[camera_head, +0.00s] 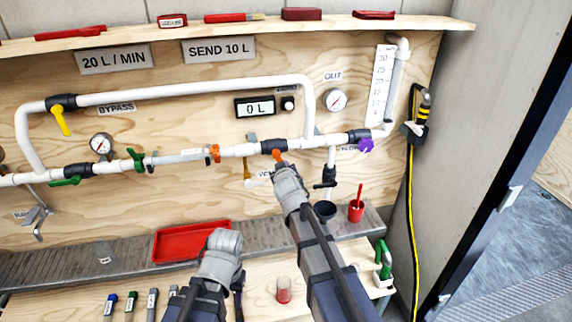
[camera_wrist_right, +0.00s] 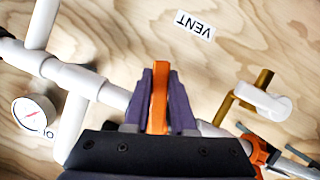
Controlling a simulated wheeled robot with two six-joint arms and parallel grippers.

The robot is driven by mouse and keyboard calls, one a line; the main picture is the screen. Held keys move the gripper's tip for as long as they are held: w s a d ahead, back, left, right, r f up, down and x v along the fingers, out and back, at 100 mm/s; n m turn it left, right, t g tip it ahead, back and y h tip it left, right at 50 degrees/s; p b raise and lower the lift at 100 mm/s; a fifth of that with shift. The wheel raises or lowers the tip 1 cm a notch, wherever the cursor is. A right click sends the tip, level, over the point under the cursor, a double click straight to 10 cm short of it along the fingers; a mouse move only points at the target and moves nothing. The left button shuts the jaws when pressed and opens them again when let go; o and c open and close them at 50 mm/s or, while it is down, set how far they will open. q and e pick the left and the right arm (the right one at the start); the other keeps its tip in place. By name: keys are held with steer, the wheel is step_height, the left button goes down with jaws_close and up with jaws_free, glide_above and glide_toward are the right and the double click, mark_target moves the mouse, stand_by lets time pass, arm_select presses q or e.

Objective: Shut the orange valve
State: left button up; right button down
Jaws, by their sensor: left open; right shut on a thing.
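In the right wrist view, the two dark fingers of this gripper are closed on either side of the orange handle (camera_wrist_right: 159,95). The handle stands at an angle across the white pipe behind it; its exact turn is hard to tell because the gripper hides the valve body. My left gripper (camera_head: 225,244) is open and empty in front of the red tray, away from the pipes.
A purple knob (camera_head: 366,145) and an orange collar (camera_head: 214,153) are on the same pipe. A yellow-handled valve (camera_head: 61,120) is on the bypass. A red tray (camera_head: 190,241), a red cup (camera_head: 356,210) and a clear red cup (camera_head: 284,290) stand below.

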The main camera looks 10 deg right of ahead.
steer(key=shift+a+f+m+y, duration=0.2)
steer(key=shift+a+m+y, duration=0.7)
steer(key=shift+m, duration=0.4)
steer(key=c, duration=0.7)
jaws_free()
steer(key=shift+c, duration=0.2)
steer(key=shift+r, duration=0.1)
steer(key=p+v, duration=0.3)
steer(key=v, duration=0.4)
steer(key=shift+s, duration=0.35)
steer(key=shift+r, duration=0.15)
